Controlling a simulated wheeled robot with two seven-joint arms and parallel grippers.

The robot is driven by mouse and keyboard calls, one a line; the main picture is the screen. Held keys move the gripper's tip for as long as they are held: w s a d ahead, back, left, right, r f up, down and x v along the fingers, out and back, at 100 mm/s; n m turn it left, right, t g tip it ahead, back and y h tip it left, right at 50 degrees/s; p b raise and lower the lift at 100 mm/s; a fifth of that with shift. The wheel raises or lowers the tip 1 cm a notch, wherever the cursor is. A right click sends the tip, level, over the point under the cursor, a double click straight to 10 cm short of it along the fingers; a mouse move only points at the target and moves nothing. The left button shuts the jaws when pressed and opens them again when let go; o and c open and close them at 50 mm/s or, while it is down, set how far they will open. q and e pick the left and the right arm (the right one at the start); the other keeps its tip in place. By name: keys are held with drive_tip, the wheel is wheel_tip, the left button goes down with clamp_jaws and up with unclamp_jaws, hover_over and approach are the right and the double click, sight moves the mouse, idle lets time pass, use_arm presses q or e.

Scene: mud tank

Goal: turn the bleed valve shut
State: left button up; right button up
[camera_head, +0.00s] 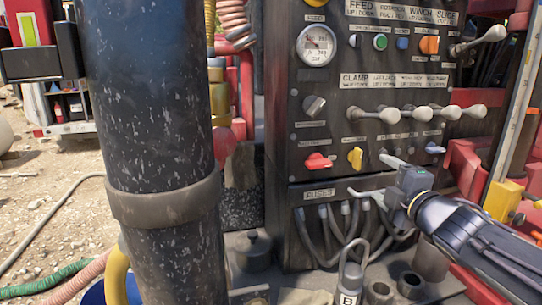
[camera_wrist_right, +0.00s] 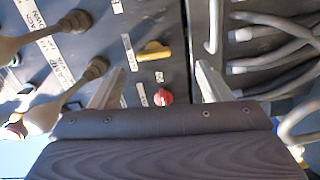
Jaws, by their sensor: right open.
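A yellow valve handle (camera_head: 355,157) and a red valve handle (camera_head: 318,161) sit side by side low on the dark control panel (camera_head: 300,130). Their labels are too small to read, so I cannot tell which is the bleed valve. My right gripper (camera_head: 372,177) is open and empty, just right of and a little below the yellow handle. In the right wrist view, the yellow handle (camera_wrist_right: 153,50) and red handle (camera_wrist_right: 163,97) show between the two open fingers (camera_wrist_right: 160,70), apart from them. My left gripper is not in view.
A row of levers with pale knobs (camera_head: 420,113) juts out above my right gripper. Grey hoses (camera_head: 345,225) hang below it. A thick black pipe (camera_head: 155,100) stands at the left.

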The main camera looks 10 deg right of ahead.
drive_tip(key=s+a+f+m+g+h, duration=0.1)
drive_tip(key=s+a+f+m+g, duration=0.2)
drive_tip(key=s+f+m+g, duration=1)
drive_tip(key=s+a+f+m+t+y, duration=0.1)
drive_tip(key=s+a+f+m+y, duration=0.15)
drive_tip(key=s+a+f, duration=0.4)
drive_tip(key=s+a+f+m+y, duration=0.1)
drive_tip(key=s+f+m, duration=0.3)
drive_tip(key=s, duration=0.6)
wheel_tip(320, 180, up, 12)
drive_tip(key=p, duration=1.2)
drive_tip(key=shift+a+r+p, duration=0.15)
drive_tip(key=shift+p, duration=0.15)
drive_tip(key=shift+s, duration=0.1)
